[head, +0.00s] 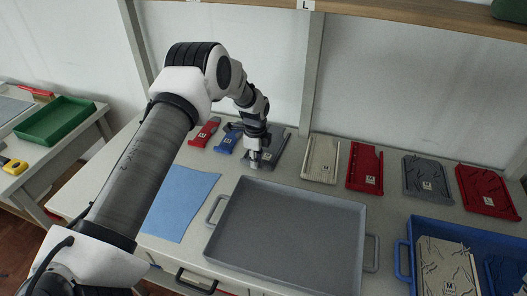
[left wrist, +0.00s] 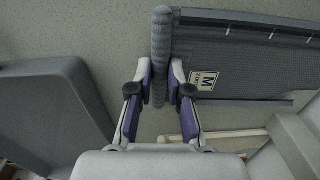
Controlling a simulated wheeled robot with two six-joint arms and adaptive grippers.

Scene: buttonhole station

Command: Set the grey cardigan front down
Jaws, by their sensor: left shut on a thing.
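My left gripper (head: 254,163) is shut on the grey cardigan front (head: 273,152), behind the grey tray. In the left wrist view the fingers (left wrist: 160,92) close on both sides of the front's ribbed band (left wrist: 161,50). The flat grey panel (left wrist: 240,62) reaches right from that band and bears a white M label. The gripper and wrist hide part of the front in the head view. I cannot tell whether it touches the table. My right gripper is not in view.
A blue cloth (head: 181,203) lies left. Small red (head: 204,132) and blue (head: 228,142) pieces lie left of the gripper; beige (head: 321,159), red (head: 365,168) and other panels lie right. A blue tray (head: 421,226) stands at far right.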

